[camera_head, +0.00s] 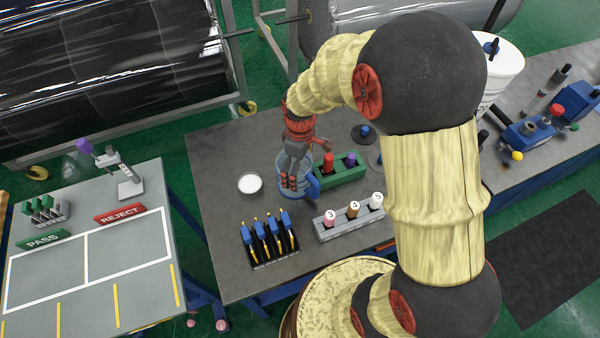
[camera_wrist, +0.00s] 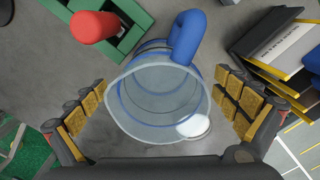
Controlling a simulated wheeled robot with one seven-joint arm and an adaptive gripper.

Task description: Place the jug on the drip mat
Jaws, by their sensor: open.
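The jug (camera_head: 287,188) is clear with blue bands and a blue handle, and stands upright on the dark grey table. In the wrist view the jug (camera_wrist: 150,100) is between my fingers, its mouth facing the camera and its blue handle (camera_wrist: 187,36) pointing away. My gripper (camera_head: 291,178) is open around the jug, pointing down, with gaps showing on both sides in the wrist view (camera_wrist: 163,106). I cannot identify the drip mat for certain. A dark round disc (camera_head: 361,140) lies behind the green block, and my arm partly hides another behind it.
A green block (camera_head: 346,175) with red and purple pieces stands close to the jug. A white round dish (camera_head: 250,184), a rack of blue-and-yellow tools (camera_head: 268,243) and a grey numbered holder (camera_head: 350,217) are nearby.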

